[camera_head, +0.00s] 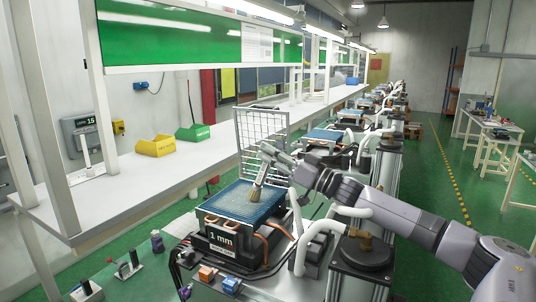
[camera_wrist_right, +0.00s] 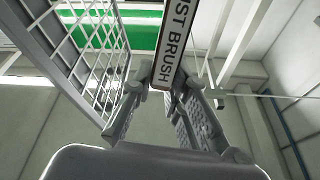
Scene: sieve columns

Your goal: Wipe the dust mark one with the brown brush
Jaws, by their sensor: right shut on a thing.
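My right gripper (camera_head: 268,153) comes in from the right and is shut on the brush (camera_head: 257,187). The brush points down, slightly tilted, with brown bristles at its lower end. The bristle tips are at or just over the blue mesh of the sieve (camera_head: 227,203), near its right side; I cannot tell if they touch. In the right wrist view, the brush's white label (camera_wrist_right: 175,40), partly reading "BRUSH", sits between the fingers of the right gripper (camera_wrist_right: 165,90). My left gripper is not in view.
A raised wire grid (camera_head: 262,135) stands behind the sieve and also shows in the right wrist view (camera_wrist_right: 85,45). A "1 mm" sign (camera_head: 221,239) is on the sieve's front. White pipes (camera_head: 318,238) stand close on the right. Yellow (camera_head: 156,147) and green (camera_head: 193,133) bins sit on the bench.

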